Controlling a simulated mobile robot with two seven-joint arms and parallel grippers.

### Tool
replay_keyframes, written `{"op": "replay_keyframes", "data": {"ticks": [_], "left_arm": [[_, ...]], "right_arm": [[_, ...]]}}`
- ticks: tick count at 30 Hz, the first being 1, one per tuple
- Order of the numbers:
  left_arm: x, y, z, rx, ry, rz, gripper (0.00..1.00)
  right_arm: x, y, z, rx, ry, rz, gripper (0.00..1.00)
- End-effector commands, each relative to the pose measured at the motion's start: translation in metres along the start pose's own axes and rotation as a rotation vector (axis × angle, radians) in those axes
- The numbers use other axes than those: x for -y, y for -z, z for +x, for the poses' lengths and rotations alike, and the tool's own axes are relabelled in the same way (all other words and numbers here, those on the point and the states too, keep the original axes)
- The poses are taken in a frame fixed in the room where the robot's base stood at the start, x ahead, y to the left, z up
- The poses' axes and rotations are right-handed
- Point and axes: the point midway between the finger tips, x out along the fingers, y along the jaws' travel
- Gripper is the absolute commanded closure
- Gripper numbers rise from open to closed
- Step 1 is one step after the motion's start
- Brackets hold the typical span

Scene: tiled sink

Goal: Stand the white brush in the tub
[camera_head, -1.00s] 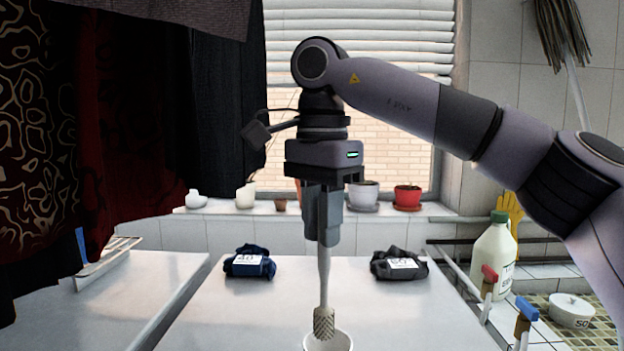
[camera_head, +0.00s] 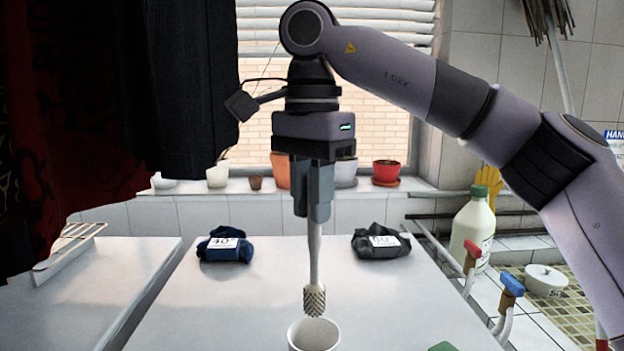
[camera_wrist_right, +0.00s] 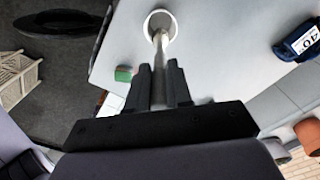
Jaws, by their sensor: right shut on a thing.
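The white brush (camera_head: 314,262) hangs upright with its textured, bristled head down. My right gripper (camera_head: 313,215) is shut on the upper end of its handle. The tub (camera_head: 316,340), a white round cup, stands on the pale tabletop at the bottom of the head view. The brush head's lower end meets the tub's far rim in the picture; I cannot tell the exact gap. In the right wrist view, the brush (camera_wrist_right: 159,60) runs from my right gripper (camera_wrist_right: 160,80) to the tub (camera_wrist_right: 172,26), its far end overlapping the opening. My left gripper is not in view.
A blue bundle (camera_head: 224,246) and a black bundle (camera_head: 381,243) lie farther back on the table. A white bottle (camera_head: 473,228), taps (camera_head: 511,287) and a bowl (camera_head: 545,281) are at right. A green block (camera_wrist_right: 123,73) lies near the tub. Dark cloth hangs left.

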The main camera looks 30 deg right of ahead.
Motion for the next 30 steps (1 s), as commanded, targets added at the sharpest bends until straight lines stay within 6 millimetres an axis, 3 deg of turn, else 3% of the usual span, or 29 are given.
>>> {"op": "replay_keyframes", "data": {"ticks": [7,30], "left_arm": [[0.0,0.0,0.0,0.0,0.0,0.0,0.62],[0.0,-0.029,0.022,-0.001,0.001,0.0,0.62]], "right_arm": [[0.0,0.0,0.021,0.002,-0.002,-0.001,1.0],[0.0,0.0,0.082,0.0,0.0,0.0,1.0]]}}
